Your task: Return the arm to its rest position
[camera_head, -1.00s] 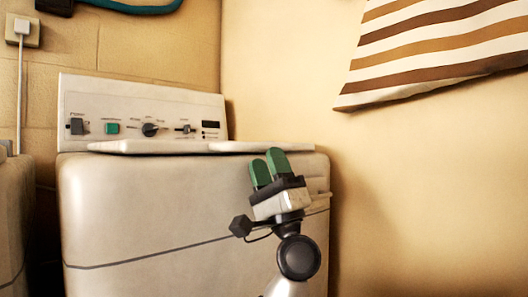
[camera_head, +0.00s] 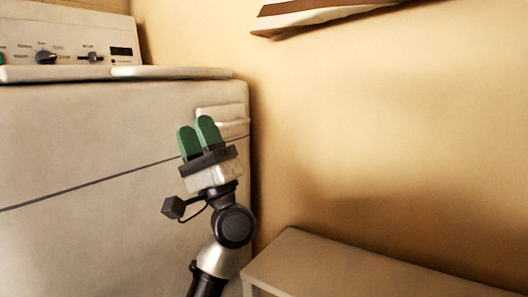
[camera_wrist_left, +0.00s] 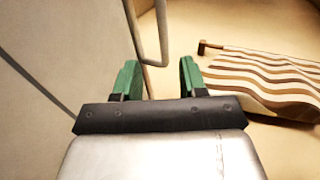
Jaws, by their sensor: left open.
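My left gripper (camera_head: 197,136) has two green fingers and stands raised in front of the white washing machine (camera_head: 90,150). Its fingers are apart with nothing between them. In the left wrist view the gripper (camera_wrist_left: 155,80) also shows its green fingers apart and empty. A pale handle on the machine's front (camera_head: 222,112) lies just behind and to the right of the fingertips; I cannot tell the exact gap. My right gripper is not in view.
A bench or low table (camera_head: 370,270) stands at the lower right against the tan wall (camera_head: 390,140). A striped cloth (camera_head: 320,14) hangs on the wall; it also shows in the left wrist view (camera_wrist_left: 265,80). The space before the wall above the bench is clear.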

